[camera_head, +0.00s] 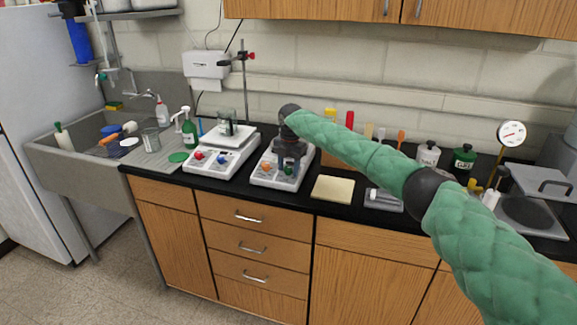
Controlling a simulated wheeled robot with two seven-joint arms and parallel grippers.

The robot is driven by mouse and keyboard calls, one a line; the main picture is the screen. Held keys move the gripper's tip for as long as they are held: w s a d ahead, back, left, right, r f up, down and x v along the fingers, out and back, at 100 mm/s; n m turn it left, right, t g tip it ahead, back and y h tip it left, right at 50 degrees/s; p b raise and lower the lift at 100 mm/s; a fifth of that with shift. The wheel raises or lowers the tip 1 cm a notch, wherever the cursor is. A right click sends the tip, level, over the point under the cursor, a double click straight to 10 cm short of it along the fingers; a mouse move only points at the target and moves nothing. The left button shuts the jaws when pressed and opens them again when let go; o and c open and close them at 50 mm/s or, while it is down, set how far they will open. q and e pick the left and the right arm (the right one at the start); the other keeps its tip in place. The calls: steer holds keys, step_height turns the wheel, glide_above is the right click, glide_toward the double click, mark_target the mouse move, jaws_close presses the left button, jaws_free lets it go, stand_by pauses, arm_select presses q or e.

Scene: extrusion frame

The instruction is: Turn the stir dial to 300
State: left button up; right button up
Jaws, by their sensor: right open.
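Two white stirrer units stand side by side on the black counter. The left unit (216,167) has a red knob (199,156) and a blue knob (221,159), with a glass beaker (227,122) on its plate. The right unit (268,182) has an orange-brown knob (265,169) and a green knob (289,171). My right gripper (289,168) is open and points down over the right unit, around or just above the green knob; I cannot tell whether it touches. Dial labels are too small to read. My left gripper is not in view.
My right arm crosses above the counter's right half. A beige pad (333,189) lies right of the units, then a grey tray (383,201). A metal stand (244,85) rises behind.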

steer(key=c, duration=1)
